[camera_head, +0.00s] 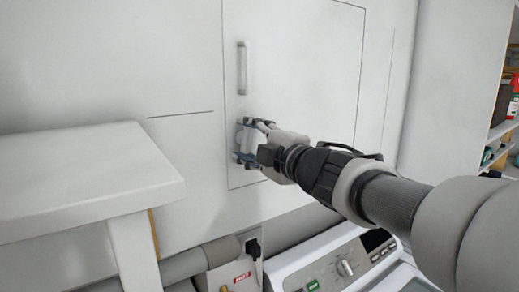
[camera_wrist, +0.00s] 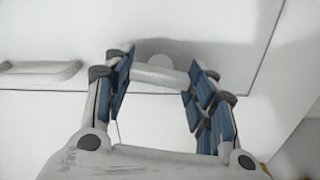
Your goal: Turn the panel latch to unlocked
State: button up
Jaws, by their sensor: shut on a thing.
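The white panel (camera_head: 300,80) is closed flat in the wall, outlined by a thin dark seam. The panel latch (camera_wrist: 160,76) is a pale bar with a round base behind it, near the panel's edge. In the head view it sits low on the panel's left side, mostly hidden by my fingers. My gripper (camera_head: 246,142) is at the latch. In the wrist view my gripper (camera_wrist: 157,88) has its blue-padded fingers at the two ends of the bar, shut on it. The bar lies roughly along the panel's edge seam.
A fixed vertical handle (camera_head: 242,68) is above the latch; it also shows left in the wrist view (camera_wrist: 40,74). A white table (camera_head: 85,175) stands at left. A white appliance with a knob (camera_head: 345,267) and a pipe (camera_head: 200,260) are below. Shelving (camera_head: 500,130) is at far right.

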jog(key=shift+n+b, duration=0.55)
jog(key=shift+n, duration=0.55)
jog(key=o, duration=1)
jog(key=shift+o, duration=0.2)
jog(key=v, duration=1.2)
